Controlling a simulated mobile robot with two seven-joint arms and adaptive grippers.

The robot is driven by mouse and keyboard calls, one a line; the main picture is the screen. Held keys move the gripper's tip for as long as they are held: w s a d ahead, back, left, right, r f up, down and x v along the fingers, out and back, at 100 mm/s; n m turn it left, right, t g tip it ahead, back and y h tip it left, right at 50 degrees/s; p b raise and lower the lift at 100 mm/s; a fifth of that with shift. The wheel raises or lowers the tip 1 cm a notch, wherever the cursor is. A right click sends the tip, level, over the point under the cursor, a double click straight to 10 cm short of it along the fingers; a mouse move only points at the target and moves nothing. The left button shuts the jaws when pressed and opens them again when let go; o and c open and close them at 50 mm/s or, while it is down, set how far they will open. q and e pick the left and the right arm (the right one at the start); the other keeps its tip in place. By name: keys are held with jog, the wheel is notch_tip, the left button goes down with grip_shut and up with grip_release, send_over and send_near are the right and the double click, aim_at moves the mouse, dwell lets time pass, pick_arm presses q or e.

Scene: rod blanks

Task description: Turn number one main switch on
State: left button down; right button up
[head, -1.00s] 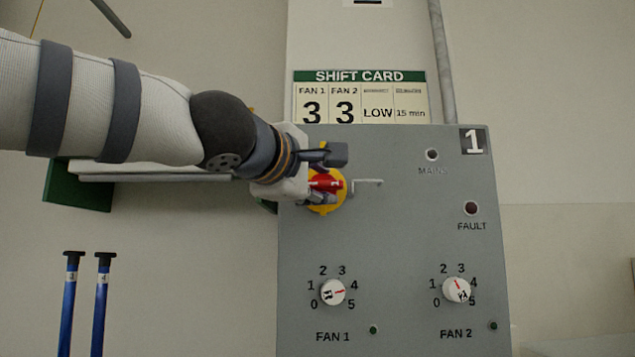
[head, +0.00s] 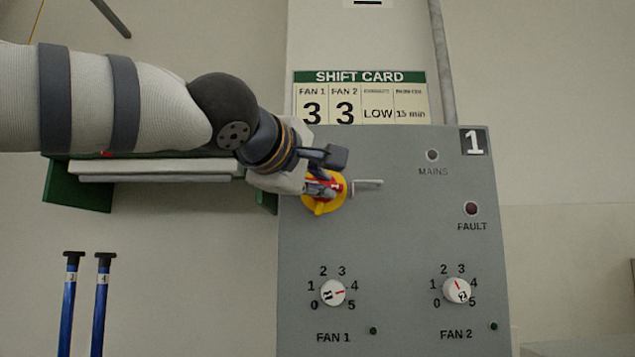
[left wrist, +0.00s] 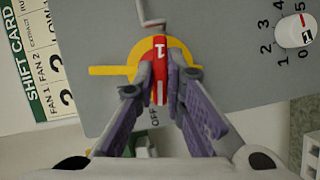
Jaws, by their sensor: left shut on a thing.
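The number one panel (head: 400,235) is a grey box marked 1 at its top right. Its main switch is a red handle (left wrist: 160,68) on a yellow disc (head: 338,201). My left gripper (head: 328,187) is shut on the red handle and hides part of it in the head view. In the left wrist view the gripper's two fingers (left wrist: 163,85) lie on either side of the handle, which bears a 1. The word OFF shows on the panel near the fingers. The MAINS lamp (head: 432,155) looks unlit. My right gripper is not in view.
A metal hasp (head: 367,185) sticks out right beside the switch. Below are the FAN 1 knob (head: 333,292) and FAN 2 knob (head: 457,290). The FAULT lamp (head: 471,209) is dark red. A shift card (head: 360,97) hangs above. Blue rods (head: 84,305) stand at lower left.

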pick_arm(q)
jog(key=shift+d+r+m+g+y, duration=0.1)
jog(key=shift+m+g+y, duration=0.25)
jog(key=shift+m, duration=0.6)
jog(key=shift+r+m+g+y, duration=0.1)
jog(key=shift+m+g+y, duration=0.2)
jog(key=shift+m, duration=0.65)
jog(key=c, duration=1.7)
grip_release()
jog(key=shift+o, duration=0.2)
jog(key=v, duration=1.2)
jog(key=shift+o, duration=0.3)
